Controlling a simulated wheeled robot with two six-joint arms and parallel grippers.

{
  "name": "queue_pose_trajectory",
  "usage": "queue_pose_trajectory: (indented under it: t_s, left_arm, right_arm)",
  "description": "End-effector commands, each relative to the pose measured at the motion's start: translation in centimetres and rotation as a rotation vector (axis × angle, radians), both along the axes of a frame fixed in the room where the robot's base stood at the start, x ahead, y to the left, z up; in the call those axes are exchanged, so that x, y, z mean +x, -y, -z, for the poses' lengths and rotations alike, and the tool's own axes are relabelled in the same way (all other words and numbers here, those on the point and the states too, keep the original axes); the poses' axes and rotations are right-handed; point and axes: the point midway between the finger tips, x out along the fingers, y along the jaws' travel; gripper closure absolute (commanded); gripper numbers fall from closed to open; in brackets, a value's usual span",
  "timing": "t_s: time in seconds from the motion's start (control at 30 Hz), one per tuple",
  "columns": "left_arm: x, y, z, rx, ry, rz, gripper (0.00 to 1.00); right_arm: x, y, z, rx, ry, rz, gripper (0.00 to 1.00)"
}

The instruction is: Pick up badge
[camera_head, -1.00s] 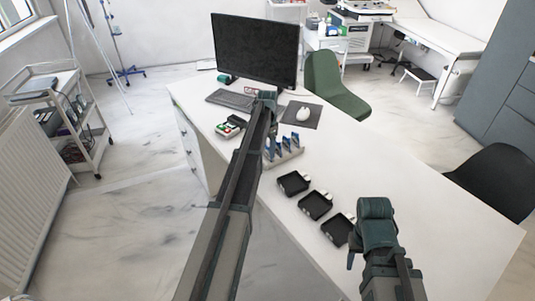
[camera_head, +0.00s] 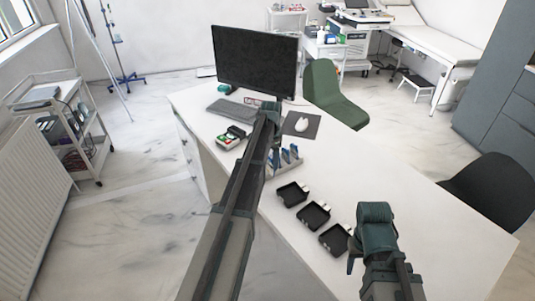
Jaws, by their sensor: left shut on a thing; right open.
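My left gripper (camera_head: 270,110) is over the desk, between the keyboard and the mouse mat. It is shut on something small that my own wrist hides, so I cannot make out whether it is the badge. A light rack (camera_head: 289,166) with several upright blue pieces (camera_head: 285,157) stands just nearer than this gripper. I cannot tell from here whether these pieces are badges. My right gripper (camera_head: 356,250) is open and empty near the front edge of the desk, beside the nearest black tray (camera_head: 334,239).
The white desk (camera_head: 420,225) is bare on its right side. Black trays lie in a row along its near edge. A green chair (camera_head: 332,95) stands behind.

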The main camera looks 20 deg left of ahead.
Motion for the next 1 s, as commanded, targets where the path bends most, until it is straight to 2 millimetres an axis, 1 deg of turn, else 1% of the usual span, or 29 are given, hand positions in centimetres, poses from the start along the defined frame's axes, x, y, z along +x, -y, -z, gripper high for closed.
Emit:
queue_pose_trajectory:
  t_s: [0.03, 0.2, 0.5, 0.7, 1.0]
  left_arm:
    - [-1.2, 0.8, -0.2, 0.000, 0.000, 0.002, 0.86]
    - [-3.5, 3.0, -0.5, 0.000, 0.000, 0.002, 0.86]
    - [-6.7, 6.1, -0.9, 0.000, 0.000, 0.001, 0.86]
    - [-7.9, 7.2, -1.0, 0.000, 0.000, 0.000, 0.86]
    - [-8.4, 7.8, -1.1, 0.000, 0.000, 0.000, 0.86]
  right_arm:
    - [0.0, 0.0, -0.2, 0.000, 0.000, 0.000, 0.50]
    - [0.0, 0.0, -0.5, 0.000, 0.000, 0.000, 0.50]
    - [0.0, 0.0, -0.9, 0.000, 0.000, 0.000, 0.50]
    - [0.0, 0.0, -1.0, 0.000, 0.000, 0.000, 0.50]
    - [0.0, 0.0, -1.1, 0.000, 0.000, 0.000, 0.50]
